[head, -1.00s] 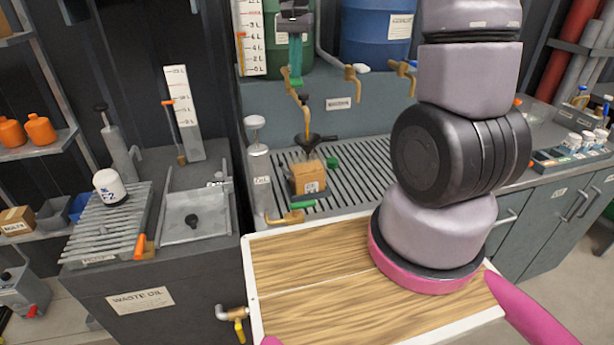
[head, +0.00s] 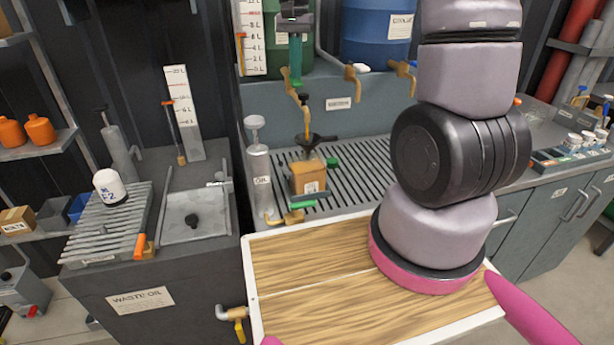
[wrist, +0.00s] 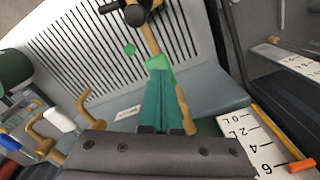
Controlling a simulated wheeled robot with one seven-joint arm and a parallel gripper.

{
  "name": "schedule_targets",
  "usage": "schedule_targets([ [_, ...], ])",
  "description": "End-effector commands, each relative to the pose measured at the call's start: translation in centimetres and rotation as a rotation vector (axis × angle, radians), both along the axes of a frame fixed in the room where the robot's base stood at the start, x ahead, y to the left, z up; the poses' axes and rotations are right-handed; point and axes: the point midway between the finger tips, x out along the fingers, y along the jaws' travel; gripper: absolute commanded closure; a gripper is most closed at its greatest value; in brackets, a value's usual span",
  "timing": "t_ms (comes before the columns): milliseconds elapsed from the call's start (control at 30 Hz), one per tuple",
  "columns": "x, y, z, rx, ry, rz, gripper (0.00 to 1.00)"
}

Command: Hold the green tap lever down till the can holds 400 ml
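My gripper (head: 296,70) is at the top of the head view, in front of the green drum, pointing down. Its teal fingers lie side by side, shut, with nothing seen between them. In the wrist view the fingertips (wrist: 160,78) meet the green tap lever (wrist: 159,64); the lever also shows just under the fingers in the head view (head: 297,83). I cannot tell how far down the lever is. Below the brass tap, a black funnel-like piece (head: 318,139) stands over a brown can (head: 309,177) on the slatted grate. The level inside the can is hidden.
The green drum (head: 276,62) has a litre scale (head: 250,40) beside it. A blue coolant drum (head: 372,35) and more brass taps (head: 354,72) are at right. An oil pump cylinder (head: 259,180) stands left of the can.

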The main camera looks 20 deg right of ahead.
Motion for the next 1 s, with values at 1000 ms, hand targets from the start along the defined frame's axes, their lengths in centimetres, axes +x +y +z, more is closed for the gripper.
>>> schedule_targets([
  [1000, -0.9, 0.0, 6.2, 0.000, -0.001, 0.001, 1.00],
])
